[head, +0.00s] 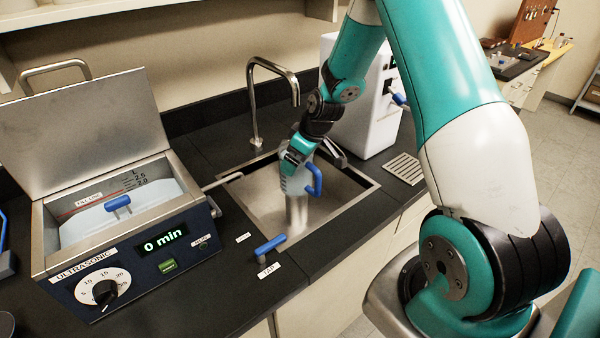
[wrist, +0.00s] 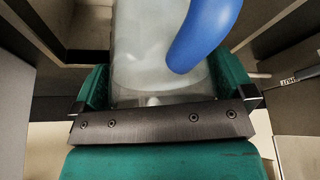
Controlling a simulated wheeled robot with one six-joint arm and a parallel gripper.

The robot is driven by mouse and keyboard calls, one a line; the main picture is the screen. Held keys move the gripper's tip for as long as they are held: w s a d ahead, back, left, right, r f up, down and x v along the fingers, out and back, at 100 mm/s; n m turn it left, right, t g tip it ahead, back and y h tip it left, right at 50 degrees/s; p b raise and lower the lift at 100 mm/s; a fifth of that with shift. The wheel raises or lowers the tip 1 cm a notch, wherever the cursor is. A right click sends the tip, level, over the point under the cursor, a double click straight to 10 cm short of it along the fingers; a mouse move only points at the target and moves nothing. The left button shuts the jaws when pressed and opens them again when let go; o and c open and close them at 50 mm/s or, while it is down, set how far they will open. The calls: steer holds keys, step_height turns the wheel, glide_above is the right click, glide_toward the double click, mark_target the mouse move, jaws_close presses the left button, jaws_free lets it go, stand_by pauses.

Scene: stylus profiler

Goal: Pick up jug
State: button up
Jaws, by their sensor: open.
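The jug (head: 292,184) is clear with a blue handle (head: 314,180), and it is over the sink basin (head: 262,205) in the head view. In the wrist view the jug's pale, see-through body (wrist: 150,55) lies between the green fingers, with the blue handle (wrist: 203,35) in front of it. My gripper (head: 297,165) is at the jug from above in the head view; in the wrist view its jaws (wrist: 165,88) are open on either side of the body. Whether a finger touches the jug cannot be told. My gripper hides part of the jug.
A curved tap (head: 254,100) rises behind the sink. An ultrasonic bath (head: 120,240) with its lid (head: 80,130) raised stands at left, and a blue tap lever (head: 270,245) is on the front counter. A white unit (head: 365,110) stands behind the arm.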

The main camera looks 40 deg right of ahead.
steer(key=shift+c, duration=0.5)
steer(key=shift+w, duration=0.1)
steer(key=c, duration=1.4)
steer(key=shift+r, duration=0.2)
